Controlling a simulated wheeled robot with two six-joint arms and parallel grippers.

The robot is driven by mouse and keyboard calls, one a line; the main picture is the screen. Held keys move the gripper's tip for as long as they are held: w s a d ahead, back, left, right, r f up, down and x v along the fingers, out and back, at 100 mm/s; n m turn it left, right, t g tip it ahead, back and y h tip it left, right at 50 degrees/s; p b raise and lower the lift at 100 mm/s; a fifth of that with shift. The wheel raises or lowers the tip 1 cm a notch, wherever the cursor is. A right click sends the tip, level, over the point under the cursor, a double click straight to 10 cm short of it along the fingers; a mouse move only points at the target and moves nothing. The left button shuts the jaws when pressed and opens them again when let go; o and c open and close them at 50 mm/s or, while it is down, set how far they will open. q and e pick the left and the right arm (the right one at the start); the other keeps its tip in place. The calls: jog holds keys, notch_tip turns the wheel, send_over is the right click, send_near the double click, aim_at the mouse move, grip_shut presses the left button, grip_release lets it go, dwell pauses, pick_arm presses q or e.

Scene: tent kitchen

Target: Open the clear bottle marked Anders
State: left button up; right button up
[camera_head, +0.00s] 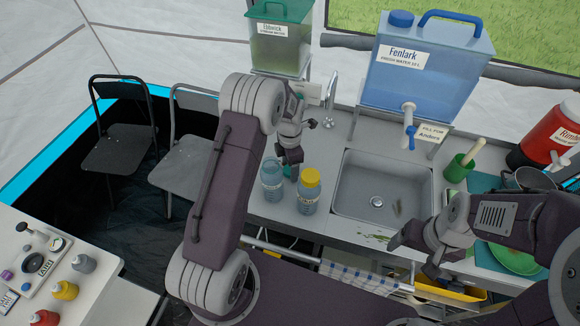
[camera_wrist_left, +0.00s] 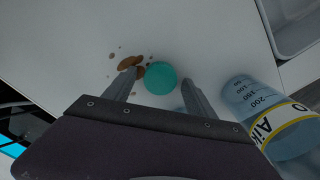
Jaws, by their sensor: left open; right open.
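Two see-through bluish bottles stand on the counter in the head view: a bottle with a yellow lid (camera_head: 308,198) and, left of it, a bottle without a yellow lid (camera_head: 271,185). Their names are too small to read there. My left gripper (camera_head: 292,168) points down just behind them, open. In the left wrist view, a round teal cap (camera_wrist_left: 161,78) shows between its fingertips; whether it is gripped or lies loose is unclear. A bottle labelled "Aik…" (camera_wrist_left: 245,95) stands right of the fingers, its top out of frame. My right gripper (camera_head: 412,257) is open and empty before the sink.
A card (camera_head: 430,133) reading "Fill for Anders" hangs by the blue Fenlark water tank (camera_head: 425,70). Its tap (camera_head: 409,125) is above the sink (camera_head: 375,180). A green tank (camera_head: 280,40) stands behind the bottles. Brown spots (camera_wrist_left: 130,63) mark the counter near the cap.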

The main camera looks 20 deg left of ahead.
pick_arm(q)
notch_tip(320, 180, up, 12)
dwell(0.4)
